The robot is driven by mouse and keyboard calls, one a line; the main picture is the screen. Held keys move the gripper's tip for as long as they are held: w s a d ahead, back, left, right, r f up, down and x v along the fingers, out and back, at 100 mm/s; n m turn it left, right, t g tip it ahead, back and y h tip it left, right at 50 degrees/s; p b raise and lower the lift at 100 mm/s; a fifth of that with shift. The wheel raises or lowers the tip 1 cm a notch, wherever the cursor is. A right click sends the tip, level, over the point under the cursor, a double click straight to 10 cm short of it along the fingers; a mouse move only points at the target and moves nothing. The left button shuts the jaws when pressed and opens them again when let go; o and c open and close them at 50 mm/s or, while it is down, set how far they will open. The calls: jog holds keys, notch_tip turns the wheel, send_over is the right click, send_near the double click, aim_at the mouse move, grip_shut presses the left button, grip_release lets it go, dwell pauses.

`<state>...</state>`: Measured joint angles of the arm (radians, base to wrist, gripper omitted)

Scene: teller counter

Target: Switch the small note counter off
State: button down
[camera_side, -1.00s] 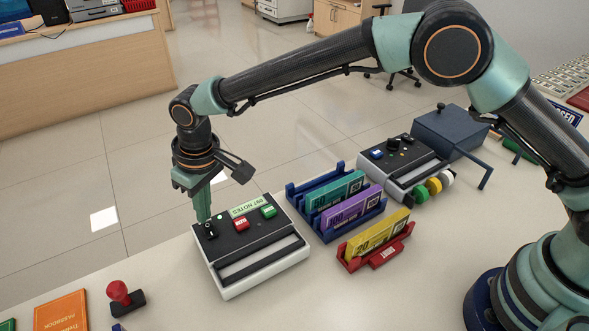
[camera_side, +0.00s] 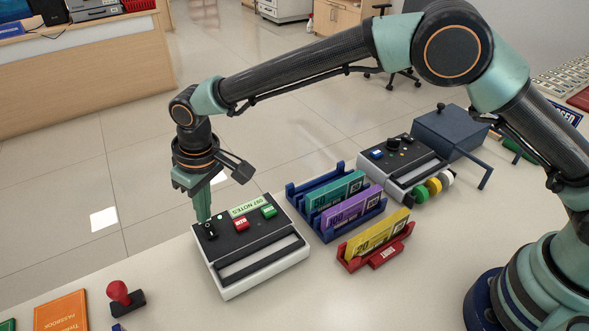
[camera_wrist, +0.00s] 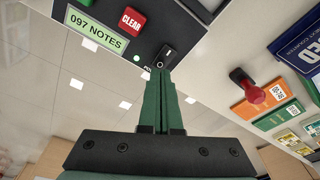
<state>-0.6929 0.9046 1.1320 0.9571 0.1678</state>
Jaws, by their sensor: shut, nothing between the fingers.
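The small note counter (camera_side: 262,268) is a white and black machine on the counter top. Its green display (camera_side: 244,207) reads "097 NOTES", and it has a red CLEAR key (camera_side: 241,224) and a green key (camera_side: 269,211). In the wrist view, a black rocker switch (camera_wrist: 167,56) sits near the machine's edge, with a small lit green lamp (camera_wrist: 137,58) beside it. My gripper (camera_side: 205,220) is shut and empty, pointing down at the switch. In the wrist view, my fingertips (camera_wrist: 160,73) cover the switch's near end; contact cannot be told.
A blue rack (camera_side: 325,234) with teal and purple notes and a red holder (camera_side: 350,264) with yellow notes stand right of the machine. Another machine (camera_side: 376,165) with coloured discs is behind.

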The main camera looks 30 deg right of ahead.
aim_at(208, 225)
jog(key=shift+f, duration=0.9)
dwell(0.8)
jog(key=shift+r, duration=3.55)
